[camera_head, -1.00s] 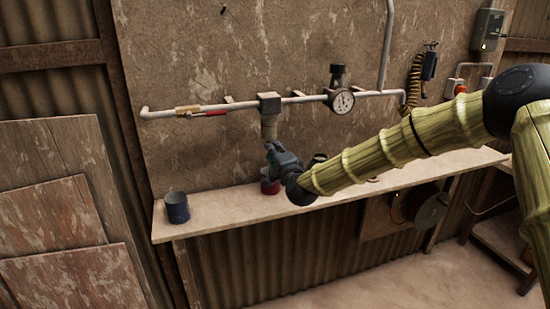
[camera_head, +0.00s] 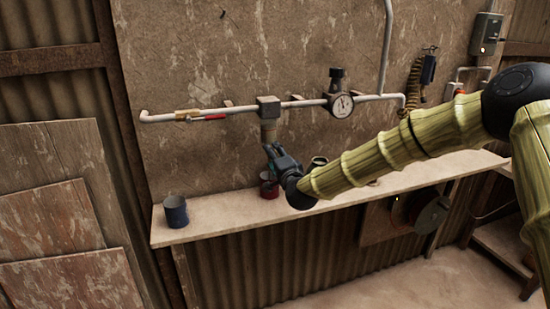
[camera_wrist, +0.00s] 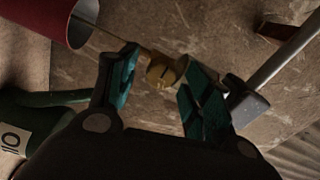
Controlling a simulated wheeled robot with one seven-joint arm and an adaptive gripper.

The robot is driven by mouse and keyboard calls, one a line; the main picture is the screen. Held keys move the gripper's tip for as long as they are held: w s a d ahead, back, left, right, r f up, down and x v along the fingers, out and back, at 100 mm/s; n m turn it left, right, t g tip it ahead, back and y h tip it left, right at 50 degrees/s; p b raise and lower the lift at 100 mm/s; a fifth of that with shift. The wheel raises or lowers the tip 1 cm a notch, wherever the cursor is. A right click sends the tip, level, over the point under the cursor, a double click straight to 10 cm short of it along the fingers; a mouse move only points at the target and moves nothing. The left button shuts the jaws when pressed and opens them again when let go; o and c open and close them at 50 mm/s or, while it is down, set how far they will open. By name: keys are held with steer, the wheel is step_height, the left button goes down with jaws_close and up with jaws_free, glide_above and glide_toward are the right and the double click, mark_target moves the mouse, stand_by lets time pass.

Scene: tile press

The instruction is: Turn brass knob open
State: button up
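The brass knob (camera_wrist: 161,71) is a small slotted piece on a brass fitting in the wrist view. My gripper (camera_wrist: 164,66) has its two teal fingers on either side of the knob. The fingers are apart, with a narrow gap visible on the left side; I cannot tell whether the right finger touches. The gripper hides the knob there.
A pressure gauge (camera_head: 342,104) and a red-handled valve (camera_head: 208,118) sit on the wall pipe. A shelf (camera_head: 230,218) below holds a blue cup (camera_head: 175,210) and a red cup (camera_head: 268,188) close to my gripper. A red cylinder (camera_wrist: 38,18) is at upper left in the wrist view.

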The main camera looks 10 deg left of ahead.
steer(key=v, duration=1.2)
stand_by(0.3)
steer(key=s+d+f+n+g+h, duration=0.15)
steer(key=s+d+f+g, duration=0.35)
steer(key=f, duration=0.7)
steer(key=s+d+f+n+h, duration=0.1)
steer(key=s+d+f+n, duration=0.15)
steer(key=s+f, duration=0.65)
steer(key=s+d+f+n+g+h, duration=0.1)
steer(key=s+d+f+g, duration=0.25)
steer(key=f, duration=1.05)
steer(key=s+d+f+n+g+h, duration=0.1)
steer(key=s+d+f+g, duration=0.1)
steer(key=s+d+f, duration=0.2)
steer(key=s+d+f+n+g+h, duration=0.2)
steer(key=s+d+f, duration=0.3)
steer(key=s+d, duration=0.5)
steer(key=s+d+f+n+g+h, duration=0.1)
steer(key=s+d+f, duration=0.4)
steer(key=s, duration=1.3)
steer(key=d+g+h, duration=0.1)
steer(key=d+g, duration=0.1)
steer(key=shift+s+d, duration=0.3)
steer(key=shift+d, duration=0.05)
